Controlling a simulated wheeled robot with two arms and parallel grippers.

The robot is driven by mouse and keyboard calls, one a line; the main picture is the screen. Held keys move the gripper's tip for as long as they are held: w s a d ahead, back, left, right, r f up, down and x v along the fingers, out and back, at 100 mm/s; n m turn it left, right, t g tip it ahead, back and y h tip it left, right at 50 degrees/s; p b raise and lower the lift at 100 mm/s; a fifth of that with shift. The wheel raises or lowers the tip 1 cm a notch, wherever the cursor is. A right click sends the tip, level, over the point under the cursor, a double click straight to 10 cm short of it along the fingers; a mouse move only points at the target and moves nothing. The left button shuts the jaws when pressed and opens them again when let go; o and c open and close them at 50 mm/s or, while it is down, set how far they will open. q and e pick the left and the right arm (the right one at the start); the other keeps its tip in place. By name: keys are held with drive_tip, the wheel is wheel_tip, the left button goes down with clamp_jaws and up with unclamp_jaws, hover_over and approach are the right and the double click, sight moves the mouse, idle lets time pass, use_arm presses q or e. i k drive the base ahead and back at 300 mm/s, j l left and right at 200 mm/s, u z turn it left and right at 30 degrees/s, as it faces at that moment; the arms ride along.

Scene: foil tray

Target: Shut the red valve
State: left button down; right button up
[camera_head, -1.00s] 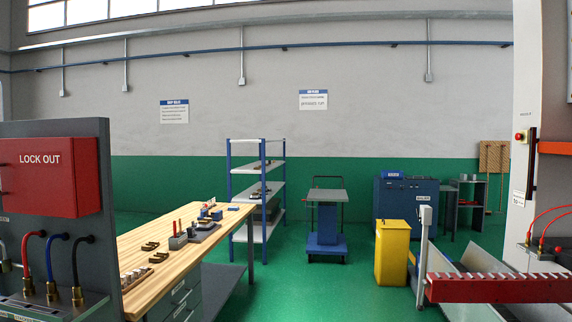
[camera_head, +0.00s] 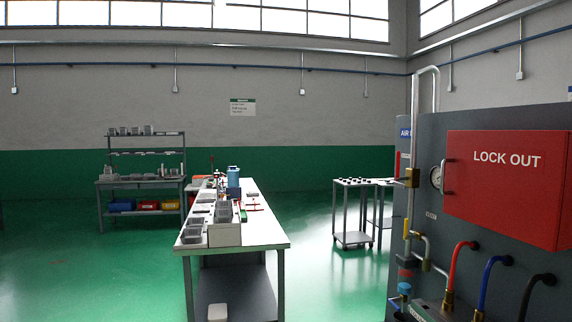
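A grey panel marked AIR (camera_head: 425,150) stands at the right with a pipe (camera_head: 437,90) running down its left side. A small upright red part (camera_head: 397,165) sits beside a brass fitting (camera_head: 411,178) on this pipe; it may be a valve lever, but it is too small to tell. Lower down are a yellow part (camera_head: 407,228), a dark red part (camera_head: 405,273) and a blue part (camera_head: 405,288). I cannot tell which of these is the red valve or whether it is open. Neither of my grippers is in view.
A red LOCK OUT box (camera_head: 505,190) and a round gauge (camera_head: 436,178) are on the panel, with red, blue and black hoses (camera_head: 456,265) below. A white-topped workbench (camera_head: 262,235) stands in the middle, with a small cart (camera_head: 352,210) behind. Green floor (camera_head: 335,285) is clear between bench and panel.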

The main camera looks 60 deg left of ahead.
sight(398, 178)
drive_tip(key=i+j+u, duration=0.9)
drive_tip(key=j, duration=0.15)
drive_tip(key=i+j, duration=0.5)
drive_tip(key=i, duration=0.15)
